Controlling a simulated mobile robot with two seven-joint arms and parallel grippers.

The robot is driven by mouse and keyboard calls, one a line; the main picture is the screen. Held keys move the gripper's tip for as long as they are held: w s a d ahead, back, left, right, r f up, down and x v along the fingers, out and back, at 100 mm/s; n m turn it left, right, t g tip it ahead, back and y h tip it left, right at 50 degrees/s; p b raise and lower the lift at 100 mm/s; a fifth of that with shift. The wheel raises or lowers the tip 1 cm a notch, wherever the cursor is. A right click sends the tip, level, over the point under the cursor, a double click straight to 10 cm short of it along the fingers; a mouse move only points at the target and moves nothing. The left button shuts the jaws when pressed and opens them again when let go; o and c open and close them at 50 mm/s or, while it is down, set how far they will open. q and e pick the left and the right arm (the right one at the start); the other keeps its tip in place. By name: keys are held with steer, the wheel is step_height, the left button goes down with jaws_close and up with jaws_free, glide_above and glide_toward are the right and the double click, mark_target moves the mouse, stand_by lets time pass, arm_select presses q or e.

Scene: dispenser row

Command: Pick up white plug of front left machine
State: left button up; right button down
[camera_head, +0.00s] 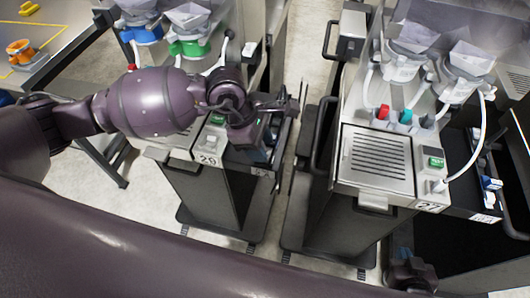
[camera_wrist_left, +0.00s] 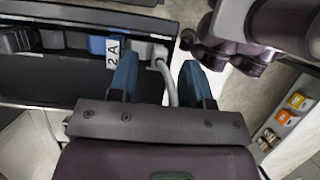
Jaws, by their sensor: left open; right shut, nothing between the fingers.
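The front left machine, labelled 20 (camera_head: 207,160), has a grey body and a dark side tray. My left gripper (camera_head: 268,132) is over that tray and partly hidden by its own wrist. In the left wrist view, its two blue fingers (camera_wrist_left: 158,66) are open. A light grey-white plug (camera_wrist_left: 148,49) lies in the tray just beyond the fingertips, beside a label reading 2A. Its pale cable (camera_wrist_left: 166,82) runs between the fingers, which do not grip it. The plug is hidden in the head view. My right gripper (camera_head: 410,272) is low at the bottom right, shut and empty.
A blue plug (camera_wrist_left: 96,45) and darker ones sit beside the white plug in the tray. The machine labelled 27 (camera_head: 376,160) stands to the right, across a narrow floor gap. A table (camera_head: 50,50) is at the far left.

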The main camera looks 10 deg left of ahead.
arm_select(q)
steer(key=shift+x, duration=0.95)
arm_select(e)
steer(key=shift+w+r, duration=0.1)
steer(key=shift+w, duration=0.1)
arm_select(q)
steer(key=shift+c, duration=0.9)
jaws_close()
arm_select(e)
steer(key=shift+w+r, duration=0.2)
arm_select(q)
steer(key=shift+r, duration=0.1)
arm_select(e)
steer(key=shift+s+f, duration=0.1)
steer(key=shift+s, duration=0.05)
